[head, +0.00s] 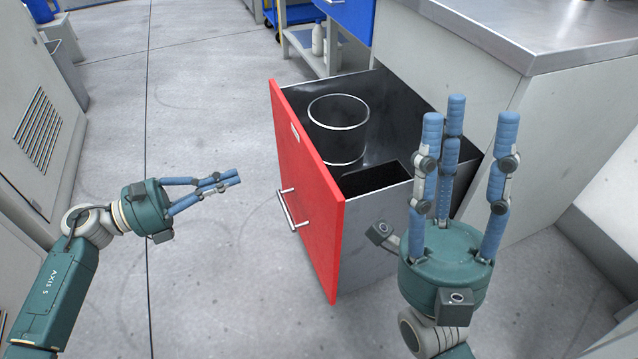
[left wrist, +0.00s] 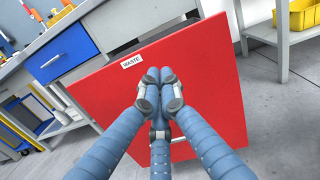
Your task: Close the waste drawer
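The waste drawer (head: 311,195) is pulled well out of the grey cabinet. It has a red front, a metal bar handle (head: 291,211) and grey metal sides. In the left wrist view the red front (left wrist: 215,95) fills the middle and bears a "WASTE" label (left wrist: 131,62). My left gripper (head: 230,178) has its blue fingertips together, empty, and points at the drawer front from the left, with a gap in the head view. Its fingers hide part of the front and handle in the left wrist view. My right gripper (head: 464,130) is open and empty, fingers up, at the drawer's right side.
Inside the drawer are a round bin (head: 338,125) and a dark box-shaped container (head: 374,178). A metal countertop (head: 545,35) tops the cabinet. A grey vented cabinet (head: 38,130) stands at the left. The floor (head: 200,110) before the drawer is clear.

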